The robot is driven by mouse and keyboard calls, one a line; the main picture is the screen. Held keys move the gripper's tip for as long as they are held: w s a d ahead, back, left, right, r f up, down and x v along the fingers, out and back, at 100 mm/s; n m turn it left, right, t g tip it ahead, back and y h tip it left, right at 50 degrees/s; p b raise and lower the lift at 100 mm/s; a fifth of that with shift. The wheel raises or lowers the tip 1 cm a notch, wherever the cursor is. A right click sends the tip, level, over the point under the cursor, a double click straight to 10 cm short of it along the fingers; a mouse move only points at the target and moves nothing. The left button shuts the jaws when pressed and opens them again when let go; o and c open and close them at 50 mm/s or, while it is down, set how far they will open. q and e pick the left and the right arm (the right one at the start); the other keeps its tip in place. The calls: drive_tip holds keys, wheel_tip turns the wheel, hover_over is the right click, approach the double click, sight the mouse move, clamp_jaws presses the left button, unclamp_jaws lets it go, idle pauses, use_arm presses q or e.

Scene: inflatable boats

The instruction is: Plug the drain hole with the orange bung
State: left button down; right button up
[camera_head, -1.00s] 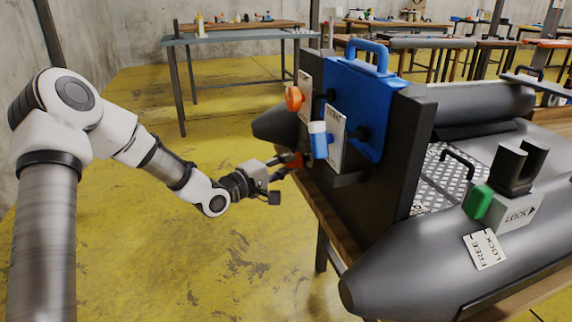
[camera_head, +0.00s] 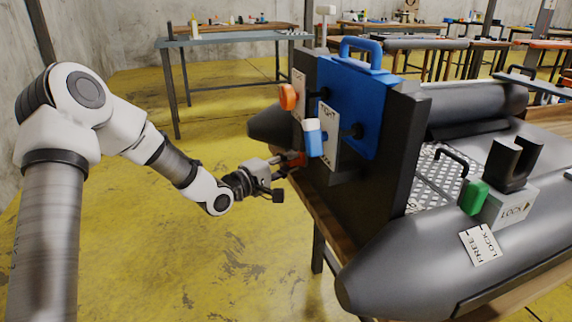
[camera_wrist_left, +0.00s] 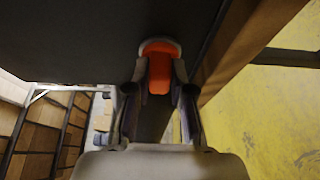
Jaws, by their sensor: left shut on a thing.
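The orange bung (camera_wrist_left: 158,72) is between the two fingers of my left gripper (camera_wrist_left: 160,92), which is shut on it. In the wrist view the bung's far end meets a pale grey ring (camera_wrist_left: 160,45) on the dark face. The drain hole itself is hidden, and I cannot tell how deep the bung sits. My right gripper is not in view.
An orange knob (camera_head: 288,96) and a blue-and-white lever (camera_head: 314,139) stick out above my gripper. A blue plate with a handle (camera_head: 350,100) is on the transom. The boat rests on a wooden-edged table (camera_head: 318,220). The yellow floor on the left is clear.

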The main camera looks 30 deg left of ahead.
use_arm(q)
drive_tip(key=c, duration=0.9)
unclamp_jaws()
drive_tip(key=shift+c, duration=0.2)
drive_tip(key=v, duration=0.7)
drive_tip(key=shift+s, duration=0.2)
drive_tip(key=shift+r, duration=0.1)
